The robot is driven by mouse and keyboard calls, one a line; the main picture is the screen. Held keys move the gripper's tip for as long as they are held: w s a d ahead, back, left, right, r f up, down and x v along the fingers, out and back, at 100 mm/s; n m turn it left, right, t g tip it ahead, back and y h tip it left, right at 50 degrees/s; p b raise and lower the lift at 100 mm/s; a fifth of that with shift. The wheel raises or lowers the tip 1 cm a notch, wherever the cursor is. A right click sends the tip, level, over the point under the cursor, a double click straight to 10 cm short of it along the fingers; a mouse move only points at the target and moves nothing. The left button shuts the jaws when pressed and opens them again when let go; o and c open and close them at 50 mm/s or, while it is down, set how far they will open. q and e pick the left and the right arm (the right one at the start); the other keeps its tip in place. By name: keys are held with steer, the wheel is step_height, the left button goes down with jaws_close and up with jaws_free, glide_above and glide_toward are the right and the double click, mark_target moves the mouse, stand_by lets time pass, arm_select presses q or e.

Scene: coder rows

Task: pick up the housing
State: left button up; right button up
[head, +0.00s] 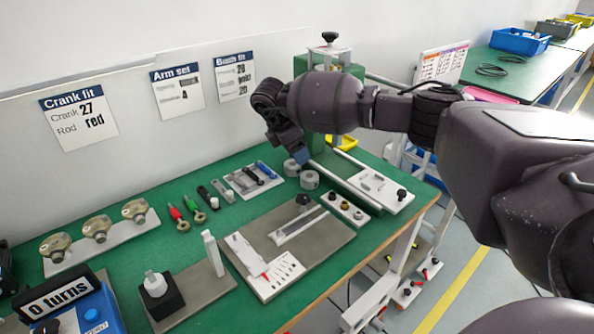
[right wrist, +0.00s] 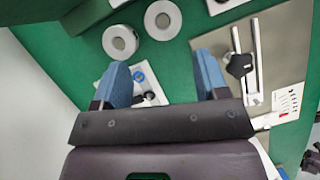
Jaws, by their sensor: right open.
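My right gripper (head: 303,158) hangs over the back of the green bench, near two grey rings. In the right wrist view its blue fingers (right wrist: 163,82) are apart with nothing held between them. The rings, one (head: 309,179) in front of the other (head: 292,169), show beyond the fingers in the right wrist view (right wrist: 120,41). No part is labelled as the housing. Several brass-coloured bodies with round openings, such as the middle one (head: 97,228), stand on a white strip at the left, far from the gripper.
A grey board (head: 322,242) with a slotted rail and white card lies mid-bench. A white tray (head: 250,182) holds blue and black parts. Red and green-handled tools lie to its left. A green block (head: 345,85) stands behind my right arm. A "0 turns" display (head: 55,293) is front left.

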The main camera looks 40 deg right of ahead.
mark_target(311, 176)
steer(key=b+x, duration=0.1)
steer(key=x, duration=0.4)
steer(key=shift+s, duration=0.15)
steer(key=shift+d+f, duration=0.1)
steer(key=shift+f, duration=0.2)
steer(key=shift+d+f, duration=0.15)
steer(key=shift+f, duration=0.1)
steer(key=b+x, duration=0.1)
steer(key=x, duration=0.3)
steer(key=shift+s+f+b, duration=0.15)
steer(key=shift+f+b, duration=0.1)
steer(key=shift+b, duration=0.1)
steer(key=shift+d+f, duration=0.1)
steer(key=c, duration=0.6)
steer(key=shift+c, duration=0.7)
arm_select(q)
steer(key=f, duration=0.1)
steer(key=s+f, duration=0.1)
steer(key=shift+f+g, duration=0.3)
steer(key=shift+f, duration=0.05)
steer(key=shift+s+a, duration=0.1)
steer(key=shift+a, duration=0.05)
arm_select(e)
steer(key=shift+r, duration=0.3)
